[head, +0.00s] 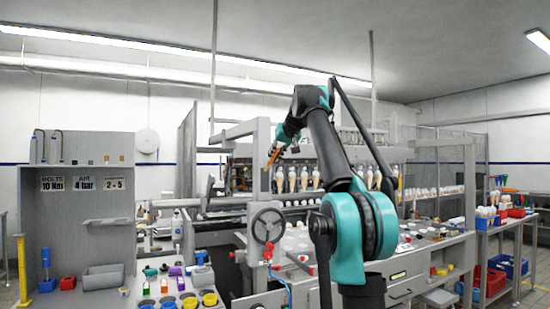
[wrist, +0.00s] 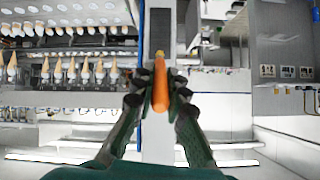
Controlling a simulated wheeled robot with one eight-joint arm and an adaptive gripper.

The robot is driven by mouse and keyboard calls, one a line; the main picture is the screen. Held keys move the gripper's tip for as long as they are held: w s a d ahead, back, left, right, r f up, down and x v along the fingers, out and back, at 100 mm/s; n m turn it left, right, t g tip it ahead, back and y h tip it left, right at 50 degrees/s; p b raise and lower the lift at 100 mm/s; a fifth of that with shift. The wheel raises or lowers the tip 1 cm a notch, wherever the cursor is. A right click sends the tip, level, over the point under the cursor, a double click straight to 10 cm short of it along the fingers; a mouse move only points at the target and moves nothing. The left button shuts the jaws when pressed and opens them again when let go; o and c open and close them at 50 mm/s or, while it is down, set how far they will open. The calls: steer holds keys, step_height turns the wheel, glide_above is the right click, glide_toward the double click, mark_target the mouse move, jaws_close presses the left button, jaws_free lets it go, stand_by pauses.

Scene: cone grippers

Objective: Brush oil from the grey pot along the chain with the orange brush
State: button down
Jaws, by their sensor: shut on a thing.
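My gripper (wrist: 159,90) is shut on the orange brush (wrist: 160,88) in the wrist view. The brush lies along the view with its pale tip pointing away from the gripper. In the head view my gripper (head: 278,146) is raised in front of the machine, and the orange brush (head: 272,157) hangs from it, tilted. I cannot tell for certain which of the small round pots at the bench front is the grey pot. I cannot make out the chain for certain in either view.
A machine with rows of cones (head: 304,180) stands behind my arm. A handwheel (head: 268,226) is at its front. A bench at lower left holds small round pots (head: 209,299), bottles and a grey bin (head: 103,277). A grey panel with signs (head: 86,183) rises behind. A side table with bins is at right.

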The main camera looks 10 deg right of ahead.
steer(key=shift+f, duration=4.3)
steer(key=shift+r, duration=4.45)
step_height(320, 180, down, 9)
steer(key=shift+s+d, duration=0.3)
steer(key=shift+s, duration=0.65)
steer(key=shift+s+d, duration=0.3)
steer(key=shift+s, duration=0.65)
steer(key=shift+s+d, duration=0.3)
steer(key=shift+s, duration=0.65)
steer(key=shift+s, duration=0.1)
